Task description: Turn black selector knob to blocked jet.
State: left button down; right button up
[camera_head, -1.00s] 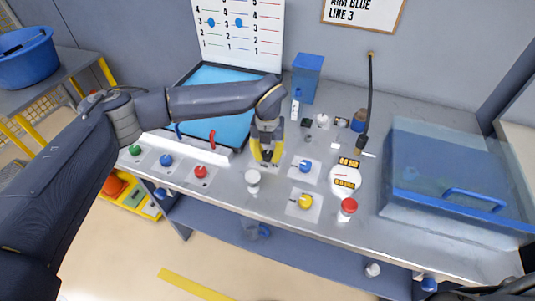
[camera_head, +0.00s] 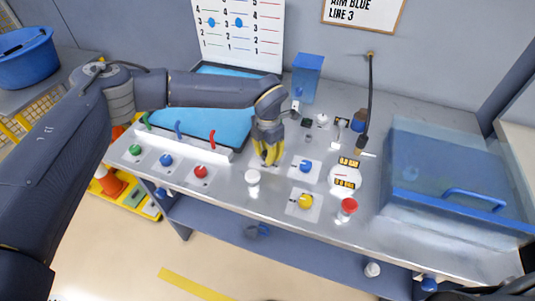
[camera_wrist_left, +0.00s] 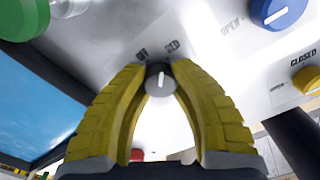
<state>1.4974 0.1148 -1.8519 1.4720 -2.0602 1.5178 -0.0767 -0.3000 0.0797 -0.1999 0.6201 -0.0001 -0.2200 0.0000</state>
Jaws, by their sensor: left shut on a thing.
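The black selector knob (camera_wrist_left: 160,80) is round with a white pointer line and shows between my yellow fingers in the left wrist view. Its pointer runs roughly up and down in that view, and small labels beside it are only partly readable. My left gripper (camera_wrist_left: 161,72) is shut on the knob, one fingertip at each side. In the head view the left gripper (camera_head: 268,160) points down at the panel and hides the knob. My right gripper is not in view.
A blue knob (camera_head: 305,166) and a yellow knob (camera_head: 305,202) sit right of the gripper. A white cap (camera_head: 252,177) stands close in front. A blue-topped tray (camera_head: 222,88) lies behind.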

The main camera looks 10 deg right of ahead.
pick_arm(q)
jog(key=shift+m, duration=1.5)
jog(key=c, duration=1)
grip_release()
jog(key=shift+o, duration=0.2)
jog(key=shift+r, duration=0.1)
notch_tip(320, 180, up, 12)
